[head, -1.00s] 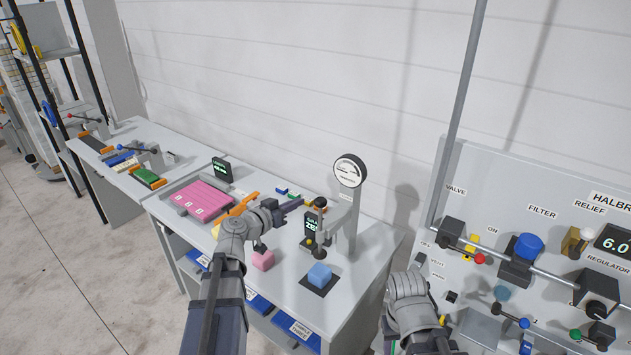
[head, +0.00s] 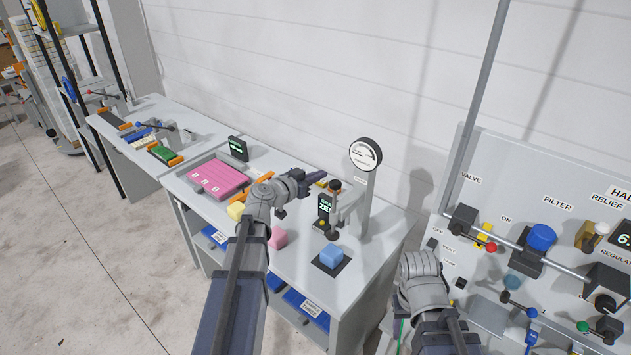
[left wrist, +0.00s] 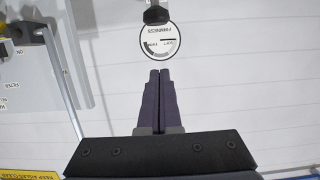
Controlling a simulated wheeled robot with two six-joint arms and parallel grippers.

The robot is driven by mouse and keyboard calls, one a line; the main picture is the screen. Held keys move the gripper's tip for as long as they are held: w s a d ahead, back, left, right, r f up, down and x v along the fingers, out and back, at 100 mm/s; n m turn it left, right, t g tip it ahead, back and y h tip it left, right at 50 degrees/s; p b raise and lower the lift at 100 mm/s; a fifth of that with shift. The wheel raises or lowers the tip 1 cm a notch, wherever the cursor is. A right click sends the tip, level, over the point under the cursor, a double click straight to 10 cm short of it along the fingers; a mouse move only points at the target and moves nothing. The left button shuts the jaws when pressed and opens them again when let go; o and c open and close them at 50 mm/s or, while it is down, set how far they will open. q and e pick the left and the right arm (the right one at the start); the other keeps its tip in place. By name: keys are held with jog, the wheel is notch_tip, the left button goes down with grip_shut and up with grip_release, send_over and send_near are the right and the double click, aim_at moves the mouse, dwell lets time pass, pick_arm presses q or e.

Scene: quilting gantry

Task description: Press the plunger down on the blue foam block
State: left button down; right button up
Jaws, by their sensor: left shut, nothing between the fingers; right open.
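The blue foam block (head: 332,256) sits on a dark square pad on the bench, under the press. My left gripper (head: 321,177) is shut and empty, just left of and slightly above the knob in the head view. In the left wrist view its fingertips (left wrist: 160,72) point towards the upside-down dial, with a black knob (left wrist: 157,15) at the top edge. The plunger appears raised above the block. My right gripper's fingers are not visible.
A pink block (head: 278,238), a yellow block (head: 236,210) and a pink slab (head: 219,182) in a tray lie on the bench. A small display (head: 325,208) stands beside the press. A valve panel (head: 560,180) stands at right.

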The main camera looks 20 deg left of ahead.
pick_arm(q)
jog(key=b, duration=0.1)
send_over(334, 203)
jog(key=s+a, duration=0.1)
jog(key=s, duration=0.1)
jog(key=f, duration=0.2)
jog(key=shift+w+f+b, duration=0.15)
jog(key=shift+f+b, duration=1.65)
jog(key=shift+b, duration=0.25)
jog(key=f+b, duration=0.9)
jog(key=shift+s+d+f+b, duration=0.15)
jog(key=shift+s+f+b, duration=0.1)
jog(key=shift+b, duration=0.1)
